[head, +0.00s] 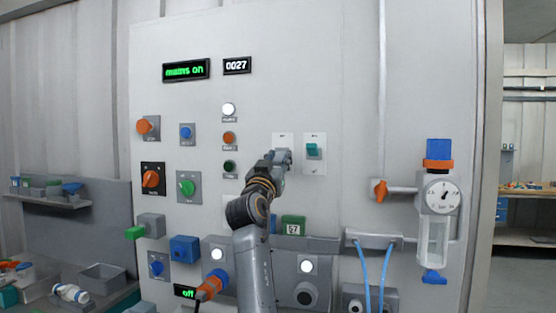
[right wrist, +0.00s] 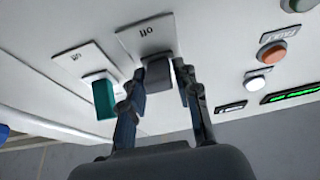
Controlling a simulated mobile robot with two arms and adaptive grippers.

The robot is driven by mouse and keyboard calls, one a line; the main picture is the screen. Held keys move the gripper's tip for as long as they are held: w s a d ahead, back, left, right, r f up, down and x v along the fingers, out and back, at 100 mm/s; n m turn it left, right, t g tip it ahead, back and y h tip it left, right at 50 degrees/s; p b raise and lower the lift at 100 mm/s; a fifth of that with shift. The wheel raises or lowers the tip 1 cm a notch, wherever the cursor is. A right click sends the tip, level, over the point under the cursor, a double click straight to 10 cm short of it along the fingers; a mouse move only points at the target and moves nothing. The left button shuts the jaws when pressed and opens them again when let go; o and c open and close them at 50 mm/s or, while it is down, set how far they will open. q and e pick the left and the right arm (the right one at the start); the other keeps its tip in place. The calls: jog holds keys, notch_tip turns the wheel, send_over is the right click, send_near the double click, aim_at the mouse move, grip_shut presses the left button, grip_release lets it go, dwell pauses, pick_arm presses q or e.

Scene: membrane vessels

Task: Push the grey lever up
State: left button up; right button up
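The grey lever (right wrist: 158,75) stands out from a white plate (right wrist: 146,34) marked "off" in the right wrist view, which looks upside down. My right gripper (right wrist: 162,92) has its two fingers apart, one on each side of the grey lever. I cannot tell whether either finger touches it. In the head view my right gripper (head: 281,158) is up against the panel at this plate (head: 282,138) and mostly hides the lever. My left gripper is not in view.
A teal lever (head: 312,150) sits close to the right of the grey one and also shows in the wrist view (right wrist: 104,97). Knobs and buttons, such as a green knob (head: 187,187), fill the panel's left. A gauge unit (head: 440,195) stands out at the right.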

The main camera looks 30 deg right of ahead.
grip_shut()
jog(key=shift+r, duration=0.1)
jog(key=shift+r+p, duration=0.1)
jog(key=shift+p, duration=0.25)
notch_tip(320, 180, up, 4)
jog(key=g+y+p, duration=0.2)
jog(key=p, duration=0.4)
jog(key=g+y+p, duration=0.2)
jog(key=p, duration=0.4)
jog(key=g+y+p, duration=0.1)
jog(key=y+p, duration=0.2)
jog(key=p, duration=0.4)
jog(key=shift+w+d+f+g, duration=0.15)
jog(key=shift+f+g, duration=0.1)
jog(key=shift+g, duration=0.15)
jog(key=shift+f+g+y+p, duration=0.2)
jog(key=shift+g+y+p, duration=0.15)
jog(key=shift+p, duration=0.5)
